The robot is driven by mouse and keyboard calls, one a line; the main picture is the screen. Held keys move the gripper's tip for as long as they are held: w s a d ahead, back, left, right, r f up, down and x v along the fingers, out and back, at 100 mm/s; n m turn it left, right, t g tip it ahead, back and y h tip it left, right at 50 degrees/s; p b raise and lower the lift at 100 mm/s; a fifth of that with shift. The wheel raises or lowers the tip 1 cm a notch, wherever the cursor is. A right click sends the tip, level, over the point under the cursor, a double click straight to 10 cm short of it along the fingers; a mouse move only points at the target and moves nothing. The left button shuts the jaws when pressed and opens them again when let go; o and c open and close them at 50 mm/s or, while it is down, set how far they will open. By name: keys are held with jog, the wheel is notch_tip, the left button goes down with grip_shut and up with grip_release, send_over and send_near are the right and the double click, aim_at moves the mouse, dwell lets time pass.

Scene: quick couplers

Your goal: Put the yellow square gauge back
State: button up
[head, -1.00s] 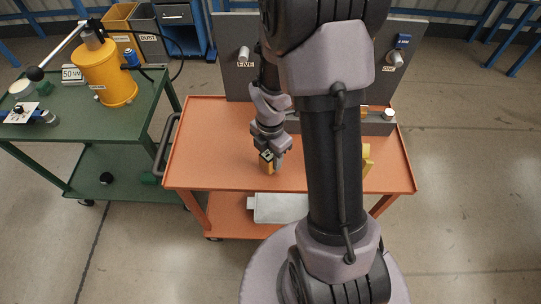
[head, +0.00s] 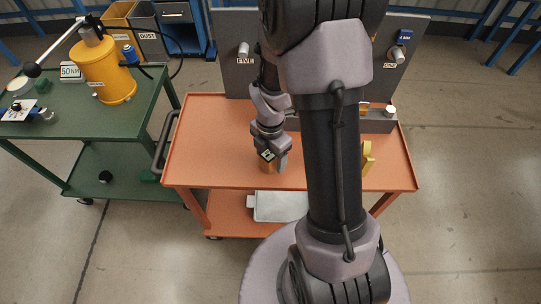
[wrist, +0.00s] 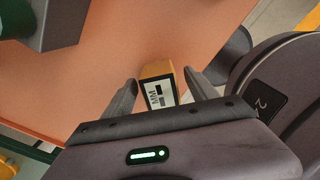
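The yellow square gauge (wrist: 158,72), a small block with a white and black label reading "MM", is on the orange cart top in the wrist view. It also shows under my gripper in the head view (head: 267,168), mostly covered by the fingers. My gripper (wrist: 160,80) has one finger on each side of the gauge, with narrow gaps showing, so it looks open around it. In the head view my gripper (head: 272,160) points down near the front middle of the cart top.
The orange cart (head: 215,140) carries a grey upright panel (head: 235,80) with labelled fittings at its back. A yellow piece (head: 368,158) stands at right, partly behind my arm. A green cart (head: 60,130) with a yellow cylinder (head: 105,72) stands left. The cart top's left side is clear.

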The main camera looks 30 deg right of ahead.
notch_tip(320, 180, up, 18)
jog(key=p, duration=0.8)
jog(key=shift+f, duration=0.25)
